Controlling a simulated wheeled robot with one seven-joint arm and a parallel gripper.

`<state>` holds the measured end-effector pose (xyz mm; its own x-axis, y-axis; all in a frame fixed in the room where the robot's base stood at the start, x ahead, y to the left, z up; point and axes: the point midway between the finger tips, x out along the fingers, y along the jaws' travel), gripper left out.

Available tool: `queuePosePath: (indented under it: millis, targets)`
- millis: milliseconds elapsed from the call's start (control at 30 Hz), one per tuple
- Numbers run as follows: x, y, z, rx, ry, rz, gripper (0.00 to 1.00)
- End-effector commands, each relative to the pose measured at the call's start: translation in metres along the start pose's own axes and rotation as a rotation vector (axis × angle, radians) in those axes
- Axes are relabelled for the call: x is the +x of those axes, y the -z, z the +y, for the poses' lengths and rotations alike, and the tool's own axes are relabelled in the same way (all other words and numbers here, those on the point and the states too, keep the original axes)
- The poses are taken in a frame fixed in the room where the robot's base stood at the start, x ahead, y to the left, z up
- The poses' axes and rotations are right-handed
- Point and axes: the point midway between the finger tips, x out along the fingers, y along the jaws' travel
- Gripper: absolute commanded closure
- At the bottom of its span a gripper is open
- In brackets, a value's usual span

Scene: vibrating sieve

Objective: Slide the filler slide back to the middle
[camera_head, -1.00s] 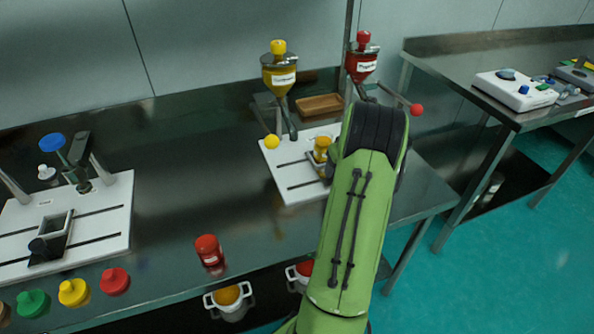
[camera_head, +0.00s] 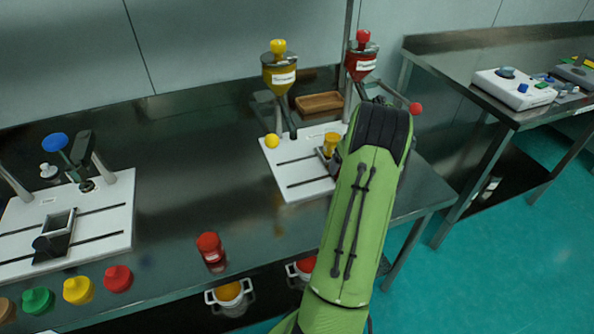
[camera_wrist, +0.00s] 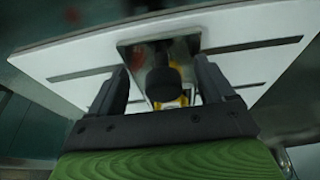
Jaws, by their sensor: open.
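The white filler board (camera_head: 290,160) with two dark slots stands below the yellow and red funnels. A yellow cup (camera_head: 330,143) rides on the filler slide at the board's right half, beside my arm. In the wrist view the slide's metal plate (camera_wrist: 136,54) spans the slots, and its black knob (camera_wrist: 163,82) points toward me. My gripper (camera_wrist: 162,70) is open, with one finger on each side of the knob; contact cannot be told. Some yellow shows behind the knob. In the head view my arm hides my gripper and the right part of the slide.
The yellow funnel (camera_head: 280,72) and red funnel (camera_head: 361,62) hang over the board, with a yellow ball handle (camera_head: 272,141) and red ball handle (camera_head: 415,109) nearby. A wooden tray (camera_head: 319,103) lies behind. A red jar (camera_head: 210,247) stands near the front edge.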

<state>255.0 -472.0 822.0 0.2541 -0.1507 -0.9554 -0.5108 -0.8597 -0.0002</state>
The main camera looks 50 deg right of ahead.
Motion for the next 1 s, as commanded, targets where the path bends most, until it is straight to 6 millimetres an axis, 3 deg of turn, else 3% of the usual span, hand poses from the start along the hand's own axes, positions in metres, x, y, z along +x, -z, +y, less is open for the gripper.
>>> queuePosePath:
  millis: [33,100,333,1000]
  targets:
    - [0.000,0.000,0.000,0.000,0.000,0.000,0.10]
    - [0.000,0.000,0.000,0.000,0.000,0.000,0.00]
    - [-0.003,0.000,0.000,0.000,0.000,0.000,0.00]
    - [-0.081,0.001,0.000,0.001,-0.001,0.000,0.00]
